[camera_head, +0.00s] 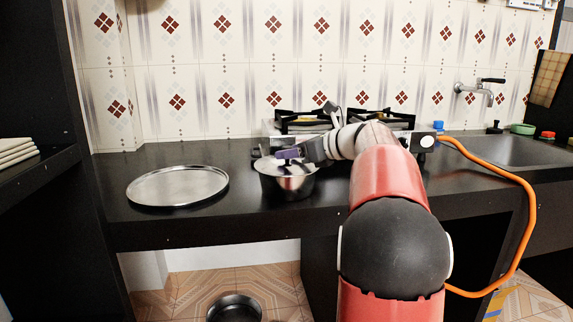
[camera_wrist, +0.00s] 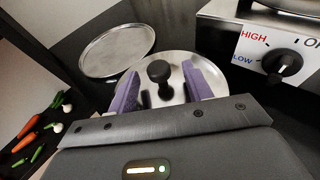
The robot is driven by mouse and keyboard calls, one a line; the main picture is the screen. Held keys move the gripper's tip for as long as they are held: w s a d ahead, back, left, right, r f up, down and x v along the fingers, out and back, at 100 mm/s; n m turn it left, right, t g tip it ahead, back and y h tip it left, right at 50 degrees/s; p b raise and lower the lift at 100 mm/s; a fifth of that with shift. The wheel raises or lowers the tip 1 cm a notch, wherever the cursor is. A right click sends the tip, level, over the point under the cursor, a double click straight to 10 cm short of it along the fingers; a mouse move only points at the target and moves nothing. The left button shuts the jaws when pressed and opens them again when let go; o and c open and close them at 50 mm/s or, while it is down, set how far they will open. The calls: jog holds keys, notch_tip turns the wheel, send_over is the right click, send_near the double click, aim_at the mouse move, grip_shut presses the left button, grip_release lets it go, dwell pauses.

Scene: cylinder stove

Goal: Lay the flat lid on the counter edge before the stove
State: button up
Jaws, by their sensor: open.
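A steel pot (camera_head: 288,185) stands on the black counter (camera_head: 235,205) in front of the stove (camera_head: 300,127). A flat steel lid (camera_head: 268,165) lies on the pot; in the wrist view the lid (camera_wrist: 176,61) shows a black knob (camera_wrist: 159,73) at its middle. My gripper (camera_head: 289,155) is over the lid, pointing down at it. In the wrist view my gripper (camera_wrist: 161,76) is open, its purple fingers on either side of the knob with gaps visible. The lid's near part is hidden behind the gripper.
A round steel tray (camera_head: 178,186) lies left of the pot; the counter between them is clear. An orange hose (camera_head: 525,205) runs from the stove at right. A dark pan (camera_head: 234,308) is below the counter. Vegetables (camera_wrist: 40,130) lie at left in the wrist view.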

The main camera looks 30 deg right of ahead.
jog(key=shift+x, duration=1.05)
grip_shut()
jog(key=shift+r, duration=0.1)
